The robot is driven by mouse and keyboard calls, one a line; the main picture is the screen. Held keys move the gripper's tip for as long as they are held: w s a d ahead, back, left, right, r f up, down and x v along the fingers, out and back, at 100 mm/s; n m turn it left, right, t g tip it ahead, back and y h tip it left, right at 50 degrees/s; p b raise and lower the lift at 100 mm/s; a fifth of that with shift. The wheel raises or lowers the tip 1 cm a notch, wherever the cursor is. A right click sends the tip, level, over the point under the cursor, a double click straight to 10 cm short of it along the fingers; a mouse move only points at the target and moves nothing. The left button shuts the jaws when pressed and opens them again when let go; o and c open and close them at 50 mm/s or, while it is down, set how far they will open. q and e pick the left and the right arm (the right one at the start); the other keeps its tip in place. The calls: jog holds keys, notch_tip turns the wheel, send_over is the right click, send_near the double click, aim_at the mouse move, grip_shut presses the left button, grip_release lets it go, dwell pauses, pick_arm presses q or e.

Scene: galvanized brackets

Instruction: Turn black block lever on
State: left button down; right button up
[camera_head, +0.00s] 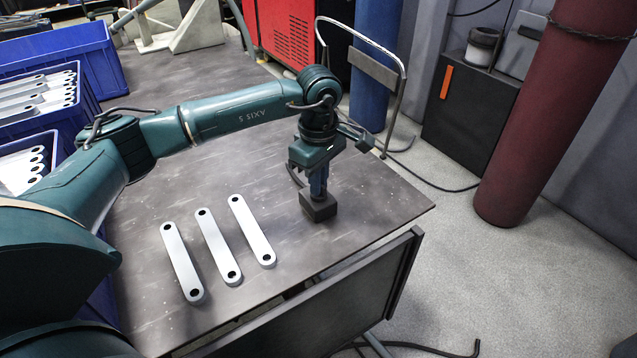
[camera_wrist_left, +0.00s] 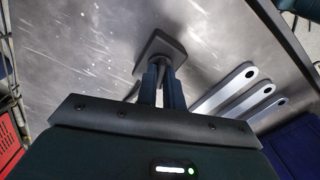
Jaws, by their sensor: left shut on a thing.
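The black block (camera_head: 318,208) sits on the dark metal table near its right front edge. It also shows in the left wrist view (camera_wrist_left: 157,45), where a short post or lever (camera_wrist_left: 168,67) rises from it. My left gripper (camera_head: 318,190) comes down from above. Its fingers (camera_wrist_left: 162,80) are close together around the lever, shut on it. The fingers hide most of the lever, so its exact angle cannot be told. My right gripper is not in view.
Several galvanized brackets lie on the table: three silver ones (camera_head: 218,246) left of the block. Blue crates (camera_head: 60,62) with more brackets stand at the left. A red gas cylinder (camera_head: 545,120) and a dark cabinet (camera_head: 462,125) stand beyond the table's right edge.

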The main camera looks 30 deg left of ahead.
pick_arm(q)
jog(key=m, duration=0.3)
jog(key=shift+b, duration=0.4)
jog(key=shift+m, duration=0.4)
jog(key=c, duration=1.5)
grip_release()
jog(key=shift+r, duration=0.1)
jog(key=shift+r+p, duration=0.75)
jog(key=shift+r, duration=5.8)
